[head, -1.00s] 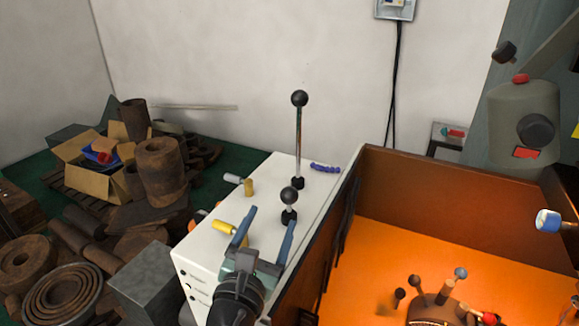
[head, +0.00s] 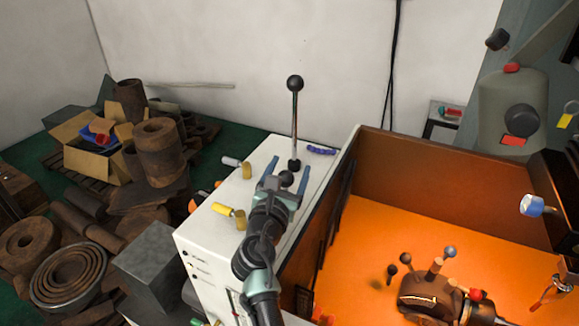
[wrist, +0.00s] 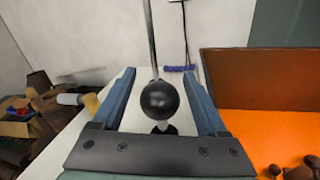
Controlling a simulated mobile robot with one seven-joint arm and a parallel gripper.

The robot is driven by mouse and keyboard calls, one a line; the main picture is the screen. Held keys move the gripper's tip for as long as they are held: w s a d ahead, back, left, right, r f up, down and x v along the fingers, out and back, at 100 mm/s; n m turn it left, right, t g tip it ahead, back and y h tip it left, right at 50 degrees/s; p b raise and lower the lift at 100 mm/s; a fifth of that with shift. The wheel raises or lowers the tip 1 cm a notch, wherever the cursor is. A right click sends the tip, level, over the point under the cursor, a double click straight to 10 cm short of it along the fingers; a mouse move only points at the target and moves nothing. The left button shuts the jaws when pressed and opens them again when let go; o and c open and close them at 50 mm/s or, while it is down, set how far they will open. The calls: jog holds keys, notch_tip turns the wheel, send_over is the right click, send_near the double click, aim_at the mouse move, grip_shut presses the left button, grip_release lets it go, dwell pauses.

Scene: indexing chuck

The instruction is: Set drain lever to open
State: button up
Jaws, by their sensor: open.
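A short lever with a black ball knob (head: 286,178) stands on the white cabinet top (head: 262,160). My gripper (head: 289,164) is open with its two blue fingers on either side of this knob. In the wrist view the black knob (wrist: 160,99) sits between the open fingers, with a gap on both sides. Behind it stands a tall upright lever (head: 295,125) with a black ball on top; its rod (wrist: 151,32) shows in the wrist view. A yellow-handled lever (head: 229,212) and a grey-handled lever (head: 236,163) lie to the left. No label shows which is the drain lever.
An orange-floored machine bay (head: 395,225) with a brown wall lies right of the cabinet. Rusty metal parts (head: 160,150) and an open cardboard box (head: 92,160) crowd the left floor. A purple coil (head: 321,150) lies behind the tall lever. A grey block (head: 155,265) stands at left front.

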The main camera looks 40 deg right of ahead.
jog(key=shift+w+d, duration=0.15)
jog(key=shift+d, duration=0.1)
jog(key=shift+c, duration=0.3)
grip_shut()
dwell(1.0)
